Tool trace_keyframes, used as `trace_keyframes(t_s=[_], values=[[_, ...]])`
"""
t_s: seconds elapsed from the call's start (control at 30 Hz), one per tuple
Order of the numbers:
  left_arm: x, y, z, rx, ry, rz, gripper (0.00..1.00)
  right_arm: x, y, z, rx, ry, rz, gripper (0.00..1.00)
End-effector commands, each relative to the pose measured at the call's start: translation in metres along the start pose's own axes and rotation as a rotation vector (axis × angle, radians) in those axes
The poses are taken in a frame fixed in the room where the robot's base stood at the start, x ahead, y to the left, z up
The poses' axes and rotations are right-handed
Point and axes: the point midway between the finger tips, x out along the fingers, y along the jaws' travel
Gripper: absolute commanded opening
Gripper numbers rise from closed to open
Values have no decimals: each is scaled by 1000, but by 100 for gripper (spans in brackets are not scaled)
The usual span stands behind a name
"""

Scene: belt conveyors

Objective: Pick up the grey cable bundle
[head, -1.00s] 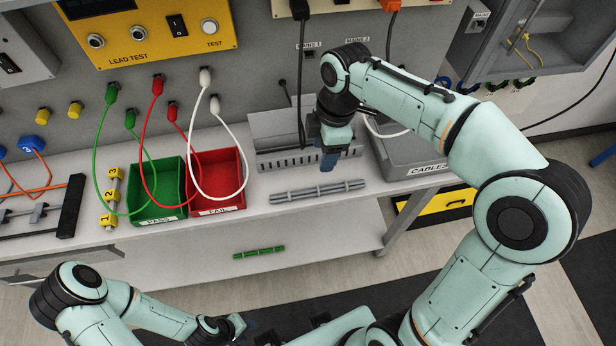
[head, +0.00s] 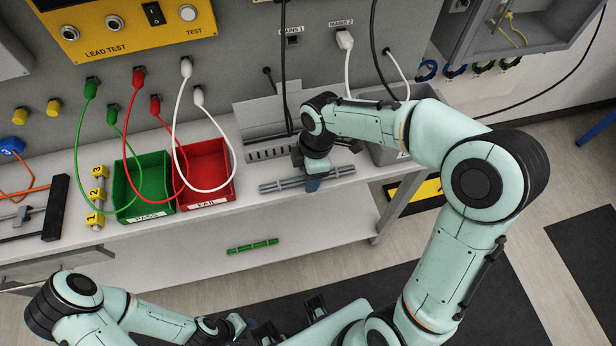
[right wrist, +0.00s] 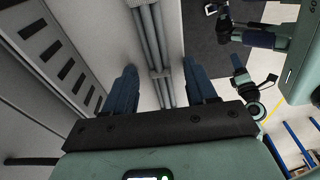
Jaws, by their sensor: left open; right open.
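The grey cable bundle (head: 282,184) lies on the bench in front of the slotted grey tray. It is a long, straight bundle with bands around it. My right gripper (head: 312,185) is over the bundle, right of its middle, and hides part of it. In the right wrist view, the bundle (right wrist: 152,40) runs between the two open blue fingers (right wrist: 160,76), with a gap on each side. I cannot tell how far the fingertips are above the bench. My left gripper (head: 240,325) is open and empty at the bottom of the head view, away from the bench.
The slotted grey tray (head: 270,153) stands close behind the bundle. Left of it are a red bin (head: 222,190) and a green bin (head: 150,212), with looped leads above them. A grey cables bin (head: 384,154) is partly behind my right arm. A green bundle (head: 252,246) lies on the lower shelf.

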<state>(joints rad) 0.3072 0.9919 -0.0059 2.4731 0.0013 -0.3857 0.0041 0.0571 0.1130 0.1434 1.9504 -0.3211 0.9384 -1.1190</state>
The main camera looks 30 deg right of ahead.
Motion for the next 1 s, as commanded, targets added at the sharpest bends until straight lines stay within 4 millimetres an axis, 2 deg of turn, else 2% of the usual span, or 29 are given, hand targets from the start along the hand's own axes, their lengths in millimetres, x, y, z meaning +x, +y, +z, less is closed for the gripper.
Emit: trace_keyframes(t_s=[0.17,0.2,0.37,0.77,0.87,1.0], values=[[0,0,0,0,0,0,43,0,0,0,0,0,0,56],[0,0,0,0,0,0,43,0,0,0,0,0,0,53],[0,0,0,0,0,0,43,0,0,0,0,0,0,1],[-1,0,0,0,1,0,43,-4,0,-1,0,0,1,0],[-2,1,-1,0,1,0,43,-12,1,-2,-1,0,3,0],[-6,3,-2,1,3,1,43,-35,1,-5,0,2,5,0]])
